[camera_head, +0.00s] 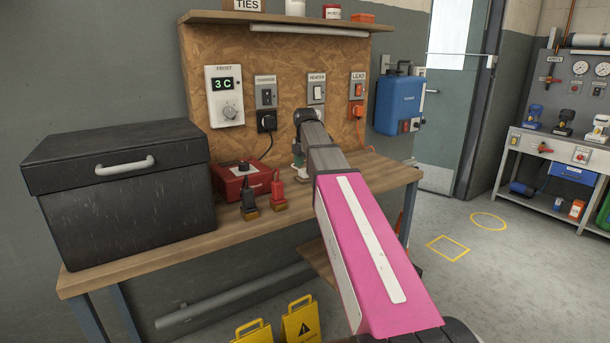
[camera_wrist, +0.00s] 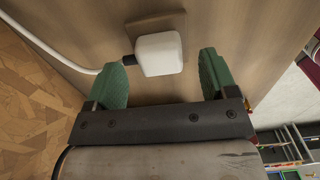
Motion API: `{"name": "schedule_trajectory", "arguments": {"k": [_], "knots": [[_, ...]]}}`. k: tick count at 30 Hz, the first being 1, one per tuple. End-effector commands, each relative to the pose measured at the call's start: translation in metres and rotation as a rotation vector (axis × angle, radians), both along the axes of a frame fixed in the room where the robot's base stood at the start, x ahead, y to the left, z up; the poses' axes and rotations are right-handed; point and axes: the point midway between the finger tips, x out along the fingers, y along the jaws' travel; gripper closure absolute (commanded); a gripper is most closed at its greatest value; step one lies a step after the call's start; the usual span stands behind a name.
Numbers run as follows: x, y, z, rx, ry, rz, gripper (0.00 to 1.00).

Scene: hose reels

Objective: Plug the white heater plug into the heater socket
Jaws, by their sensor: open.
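The white heater plug (camera_wrist: 158,54) sits on the wooden bench top in the wrist view, with its white cable (camera_wrist: 60,55) running off to the left. My gripper (camera_wrist: 163,62) is open, its green fingers on either side of the plug with gaps on both sides; they do not touch it. In the head view my gripper (camera_head: 298,160) is low over the bench and mostly hidden by my arm. The grey heater switch plate (camera_head: 317,92), under its HEATER label, is on the chipboard panel.
A red box (camera_head: 240,178) and black and red clamps (camera_head: 278,195) stand left of my gripper. A large black case (camera_head: 125,190) fills the bench's left end. A black plug (camera_head: 266,121) and a blue unit (camera_head: 400,103) are on the wall side. The right bench end looks clear.

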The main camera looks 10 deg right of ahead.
Motion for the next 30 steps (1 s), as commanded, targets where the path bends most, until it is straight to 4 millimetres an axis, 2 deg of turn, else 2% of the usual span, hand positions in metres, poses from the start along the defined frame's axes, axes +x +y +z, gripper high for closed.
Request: {"name": "schedule_trajectory", "arguments": {"k": [3, 6, 16, 17, 21, 30], "knots": [[-0.001, 0.0, -0.018, 0.0, 0.002, 0.0, 0.21], [0.0, 0.0, -0.025, 0.0, 0.0, 0.0, 0.21], [0.0, 0.0, -0.025, 0.0, 0.0, 0.0, 0.21], [0.0, 0.0, -0.025, 0.0, 0.0, 0.0, 0.28], [0.0, 0.0, -0.025, 0.0, 0.0, 0.0, 0.72], [0.0, 0.0, -0.025, 0.0, 0.0, 0.0, 0.72]]}}
